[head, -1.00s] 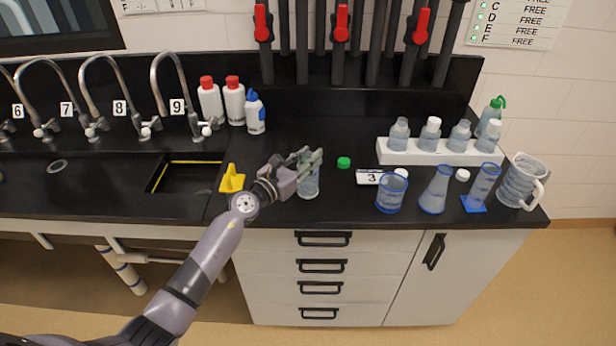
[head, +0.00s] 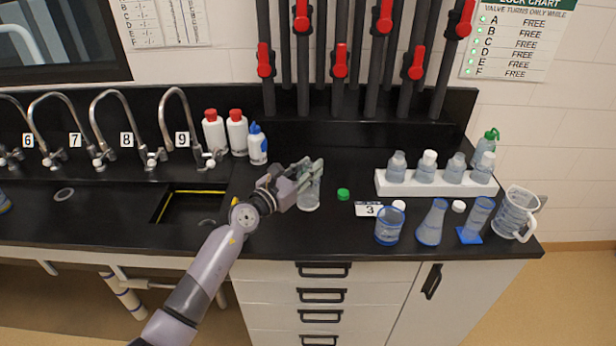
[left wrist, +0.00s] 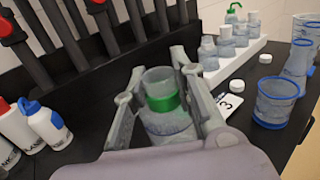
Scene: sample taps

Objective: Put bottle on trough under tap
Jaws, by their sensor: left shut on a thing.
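A clear open-topped bottle (head: 308,198) with a green band stands upright between the fingers of my left gripper (head: 309,172). In the left wrist view the bottle (left wrist: 165,103) sits between the two fingers of my left gripper (left wrist: 160,92), which is shut on it. The sink trough (head: 188,205) lies to the left of the gripper, sunk into the black counter. Curved taps stand behind the counter; the tap marked 9 (head: 165,112) is the one nearest the bottle. I cannot tell whether the bottle touches the counter. My right gripper is not in view.
A green cap (head: 343,194) and a card marked 3 (head: 368,209) lie right of the bottle. A white rack (head: 436,189) of bottles and several blue-rimmed vessels fill the right. White bottles (head: 237,132) stand behind. A yellow object (head: 235,199) is mostly hidden by my arm.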

